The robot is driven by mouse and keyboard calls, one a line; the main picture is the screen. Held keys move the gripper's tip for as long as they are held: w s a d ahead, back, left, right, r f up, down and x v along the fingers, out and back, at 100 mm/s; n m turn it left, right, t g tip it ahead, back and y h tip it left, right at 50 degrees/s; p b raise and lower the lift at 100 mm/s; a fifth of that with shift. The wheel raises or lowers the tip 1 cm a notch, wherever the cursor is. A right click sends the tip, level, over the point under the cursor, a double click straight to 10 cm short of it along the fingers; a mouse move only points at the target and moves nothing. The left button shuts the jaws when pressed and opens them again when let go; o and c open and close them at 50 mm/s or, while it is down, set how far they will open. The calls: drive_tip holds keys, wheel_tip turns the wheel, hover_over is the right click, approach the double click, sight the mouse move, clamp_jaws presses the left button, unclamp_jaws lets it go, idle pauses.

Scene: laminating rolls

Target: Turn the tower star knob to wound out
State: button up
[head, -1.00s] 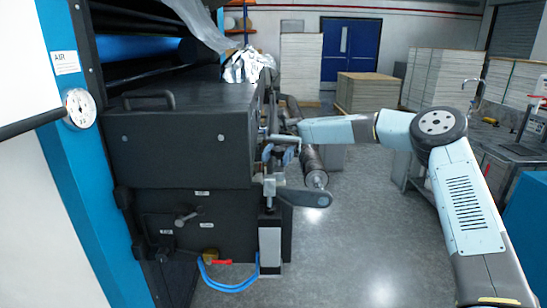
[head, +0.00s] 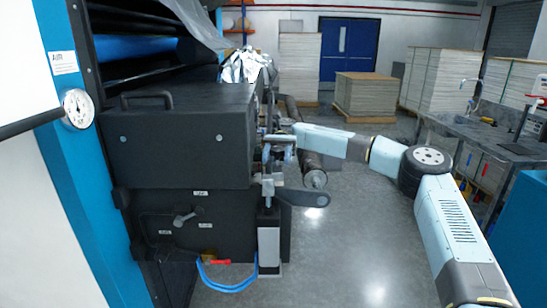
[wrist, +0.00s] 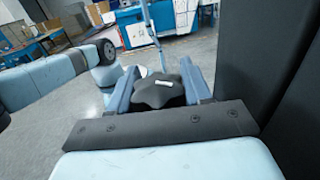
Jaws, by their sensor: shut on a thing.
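The star knob (wrist: 158,90) is a dark, lobed knob with a small white mark on top, in the middle of the wrist view. My gripper (wrist: 160,80) has one blue-grey finger on each side of it and is shut on it. In the head view my gripper (head: 277,150) is at the right side of the black machine, above a grey lever. The knob is too small and too hidden there to make out clearly.
The black machine housing (head: 180,140) stands close at left of my gripper. A grey lever (head: 305,196) sticks out below it. A dark roller (head: 313,172) lies behind. Stacked sheets (head: 365,97) and a sink bench (head: 470,140) stand farther right. Open floor lies between.

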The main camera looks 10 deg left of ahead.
drive_tip(key=o, duration=1)
drive_tip(key=shift+c, duration=0.2)
drive_tip(key=shift+r, duration=0.55)
wheel_tip(320, 180, up, 2)
drive_tip(key=shift+s+d+r, duration=0.1)
drive_tip(key=shift+s+r, duration=0.05)
drive_tip(key=shift+r, duration=0.1)
drive_tip(key=s+d+r, duration=0.7)
drive_tip(key=s+r, duration=0.2)
drive_tip(key=s, duration=0.2)
drive_tip(key=shift+s+r, duration=0.15)
drive_tip(key=shift+s, duration=0.2)
